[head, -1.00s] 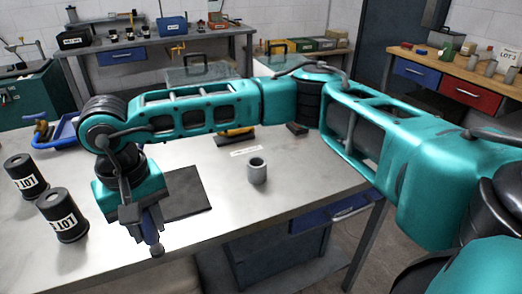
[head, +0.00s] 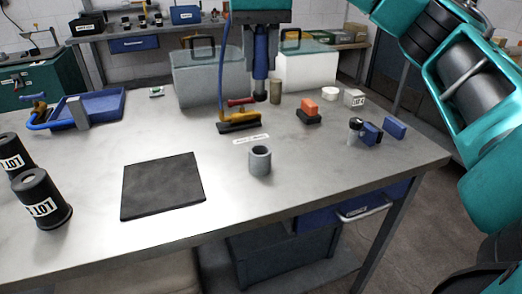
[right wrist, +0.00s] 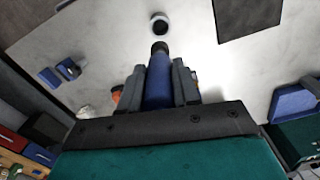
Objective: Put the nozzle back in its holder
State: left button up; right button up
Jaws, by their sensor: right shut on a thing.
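The nozzle (head: 261,52) is blue with a dark tip and hangs tip down in my right gripper (head: 260,36). The holder (head: 260,162) is a short grey open-topped cup standing upright on the metal table. In the head view the nozzle appears above and behind the holder, apart from it. In the right wrist view my right gripper (right wrist: 159,82) is shut around the nozzle (right wrist: 158,90), with a finger on each side. The round opening of the holder (right wrist: 160,24) shows just beyond the tip. My left gripper is not in view.
A black mat (head: 163,186) lies left of the holder, with two black LOT cylinders (head: 42,200) farther left. A red-handled valve (head: 238,119) with a blue hose stands behind the holder.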

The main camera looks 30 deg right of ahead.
aim_at(260, 100)
notch_tip(260, 100, down, 10)
jog(key=shift+f+b, duration=0.1)
jog(key=shift+b, duration=0.75)
notch_tip(260, 100, down, 5)
jog(key=shift+f+b, duration=0.2)
jog(key=shift+b, duration=0.15)
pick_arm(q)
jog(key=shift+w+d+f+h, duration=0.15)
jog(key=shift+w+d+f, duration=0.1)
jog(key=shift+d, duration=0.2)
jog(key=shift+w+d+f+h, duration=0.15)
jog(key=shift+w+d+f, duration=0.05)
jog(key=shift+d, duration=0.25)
pick_arm(e)
jog(key=shift+f, duration=0.5)
jog(key=shift+f, duration=0.2)
jog(key=o, duration=1.1)
jog(key=shift+r, duration=0.1)
jog(key=shift+c, duration=0.2)
